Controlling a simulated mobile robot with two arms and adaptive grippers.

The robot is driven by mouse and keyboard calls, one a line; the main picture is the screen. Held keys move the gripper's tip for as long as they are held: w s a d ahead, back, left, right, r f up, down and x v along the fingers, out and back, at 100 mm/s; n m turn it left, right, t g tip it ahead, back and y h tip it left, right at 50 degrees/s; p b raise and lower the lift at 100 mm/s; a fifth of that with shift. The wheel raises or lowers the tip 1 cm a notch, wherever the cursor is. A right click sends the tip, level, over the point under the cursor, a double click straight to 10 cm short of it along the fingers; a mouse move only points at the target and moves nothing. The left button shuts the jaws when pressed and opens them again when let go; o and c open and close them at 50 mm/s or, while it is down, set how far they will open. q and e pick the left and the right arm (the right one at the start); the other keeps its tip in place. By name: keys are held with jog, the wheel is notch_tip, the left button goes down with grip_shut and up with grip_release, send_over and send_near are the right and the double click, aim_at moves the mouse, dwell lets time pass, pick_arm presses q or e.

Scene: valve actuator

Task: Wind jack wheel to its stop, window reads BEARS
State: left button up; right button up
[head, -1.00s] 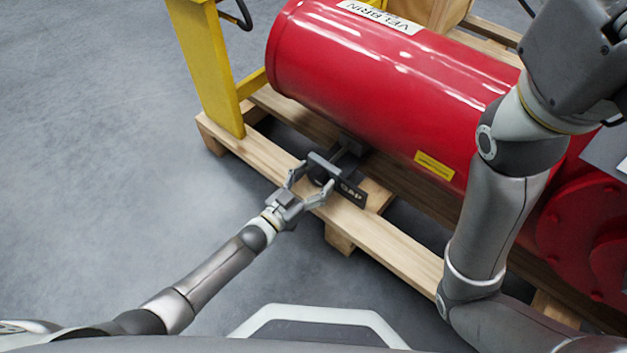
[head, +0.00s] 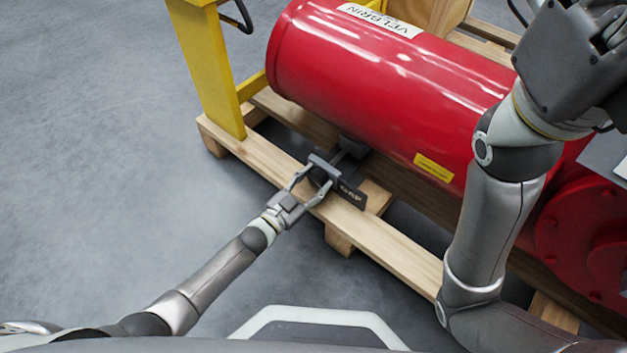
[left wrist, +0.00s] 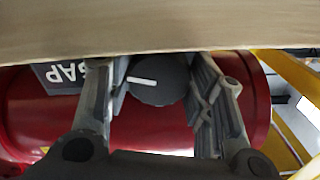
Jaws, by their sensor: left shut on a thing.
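The jack wheel is a dark round knob (left wrist: 160,88) with a white mark on its face, under the red cylinder. In the head view it is mostly hidden by my left gripper (head: 314,184). My left gripper is shut on the wheel, with one finger on each side in the left wrist view (left wrist: 158,100). The window plate (head: 351,194) beside the wheel reads GAP; its lettering also shows in the left wrist view (left wrist: 62,74). My right arm stands at the right of the head view; its fingers are not seen.
The red cylinder (head: 390,85), labelled VELBRIN, lies above a wooden pallet (head: 385,248). A yellow post (head: 209,70) stands at the pallet's left end. A pallet board (left wrist: 150,28) crosses close in the left wrist view. The floor at left is clear.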

pick_arm(q)
jog(key=o, duration=1)
jog(key=v, duration=1.2)
